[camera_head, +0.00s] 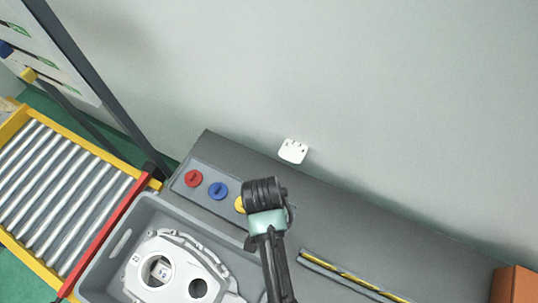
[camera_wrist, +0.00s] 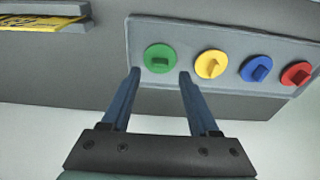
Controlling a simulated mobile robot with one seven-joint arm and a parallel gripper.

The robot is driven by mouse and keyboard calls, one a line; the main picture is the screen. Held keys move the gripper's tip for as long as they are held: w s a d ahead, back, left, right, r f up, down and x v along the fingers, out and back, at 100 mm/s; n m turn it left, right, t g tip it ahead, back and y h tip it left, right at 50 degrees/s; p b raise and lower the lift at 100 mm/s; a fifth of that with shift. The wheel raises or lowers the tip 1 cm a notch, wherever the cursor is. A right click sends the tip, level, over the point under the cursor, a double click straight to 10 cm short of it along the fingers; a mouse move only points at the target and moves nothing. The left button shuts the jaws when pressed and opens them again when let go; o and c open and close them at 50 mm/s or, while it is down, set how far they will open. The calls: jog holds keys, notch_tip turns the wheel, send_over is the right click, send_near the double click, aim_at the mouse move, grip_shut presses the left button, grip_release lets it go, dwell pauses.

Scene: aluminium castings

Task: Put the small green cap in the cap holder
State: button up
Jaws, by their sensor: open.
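The small green cap (camera_wrist: 153,60) lies flat in the grey cap holder (camera_wrist: 215,43), at the end of a row with a yellow cap (camera_wrist: 214,64), a blue cap (camera_wrist: 256,69) and a red cap (camera_wrist: 298,74). My gripper (camera_wrist: 159,73) is open and empty. Its two fingertips are at either side of the green cap's near edge in the wrist view; whether they touch it I cannot tell. In the head view my arm hides the green cap and part of the yellow cap (camera_head: 239,205); the cap holder (camera_head: 206,204) shows beside it.
A grey crate (camera_head: 123,222) with a white casting (camera_head: 190,262) stands in front of the holder. A yellow-black strip (camera_head: 350,277) lies in a grey tray to the right. An orange box (camera_head: 515,285) is at far right, a roller conveyor (camera_head: 65,190) at left.

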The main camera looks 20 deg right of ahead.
notch_tip(320, 180, up, 8)
jog(key=a, duration=0.1)
jog(key=shift+s, duration=0.35)
jog(key=w+a+r+n+t, duration=0.15)
jog(key=w+r+t, duration=0.35)
jog(key=r, duration=0.5)
jog(key=w+r+n+t+h, duration=0.1)
jog(key=w+r+n+t, duration=0.15)
jog(key=w+r, duration=0.65)
jog(key=w+a+r+n+t, duration=0.1)
jog(key=w+r+t, duration=0.4)
jog(key=r, duration=0.6)
jog(key=a+r+n+t, duration=0.25)
jog(key=r+t, duration=0.35)
jog(key=r, duration=1)
jog(key=s+a+r+n+t+y, duration=0.1)
jog(key=s+r+t, duration=0.3)
jog(key=r, duration=0.5)
jog(key=s+a+r+n+t+y, duration=0.1)
jog(key=s+a+r+n+t, duration=0.1)
jog(key=s+r, duration=0.6)
jog(key=shift+s+a+r+t, duration=0.15)
jog(key=shift+a+r+t, duration=0.5)
jog(key=shift+t, duration=0.2)
